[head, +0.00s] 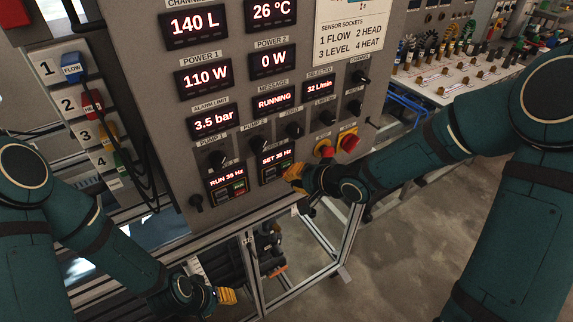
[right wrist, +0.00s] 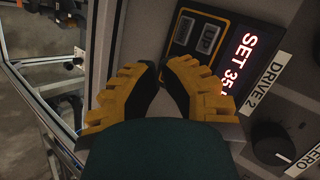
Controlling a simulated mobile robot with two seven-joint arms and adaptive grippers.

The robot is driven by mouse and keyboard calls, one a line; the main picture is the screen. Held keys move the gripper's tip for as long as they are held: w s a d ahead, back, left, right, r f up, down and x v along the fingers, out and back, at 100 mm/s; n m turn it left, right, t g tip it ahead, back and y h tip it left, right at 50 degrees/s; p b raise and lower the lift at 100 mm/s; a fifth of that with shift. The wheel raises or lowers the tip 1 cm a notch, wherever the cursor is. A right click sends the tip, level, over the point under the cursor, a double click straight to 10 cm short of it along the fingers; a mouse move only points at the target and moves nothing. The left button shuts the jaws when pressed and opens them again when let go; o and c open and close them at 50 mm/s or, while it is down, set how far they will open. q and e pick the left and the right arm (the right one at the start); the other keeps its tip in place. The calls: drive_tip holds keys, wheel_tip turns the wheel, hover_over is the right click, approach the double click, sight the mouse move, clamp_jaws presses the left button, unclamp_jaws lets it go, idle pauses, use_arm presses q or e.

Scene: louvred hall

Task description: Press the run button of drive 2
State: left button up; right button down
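The drive 2 panel (head: 272,168) reads SET 35 Hz in the head view. In the right wrist view its display (right wrist: 238,62) and the UP key (right wrist: 208,39) show, with another dark key (right wrist: 183,29) beside it. The fingers hide the rest of its key area, and I cannot make out the run button. My right gripper (head: 294,174) is at the panel's lower right; in the right wrist view its yellow fingertips (right wrist: 163,75) are together with nothing between them. I cannot tell whether they touch the panel. My left gripper (head: 228,296) hangs low, well away from the panel.
The drive 1 panel (head: 227,187), left of drive 2, reads RUN 35 Hz. A dark knob (right wrist: 271,142) is near drive 2. A metal frame (head: 325,245) stands below.

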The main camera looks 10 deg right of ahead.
drive_tip(key=shift+w, duration=0.1)
drive_tip(key=shift+w+a, duration=0.15)
drive_tip(key=shift+w, duration=0.15)
drive_tip(key=shift+w+a+p, duration=0.1)
drive_tip(key=shift+w+p, duration=0.25)
drive_tip(key=shift+p, duration=0.05)
idle(0.6)
drive_tip(key=shift+s, duration=0.1)
drive_tip(key=shift+s+d, duration=0.25)
drive_tip(key=shift+s, duration=0.4)
drive_tip(key=shift+s+d+p, duration=0.3)
drive_tip(key=shift+s, duration=0.5)
drive_tip(key=shift+s+d+p, duration=0.25)
drive_tip(key=shift+s, duration=0.5)
drive_tip(key=shift+s+d+p, duration=0.3)
drive_tip(key=shift+s, duration=0.5)
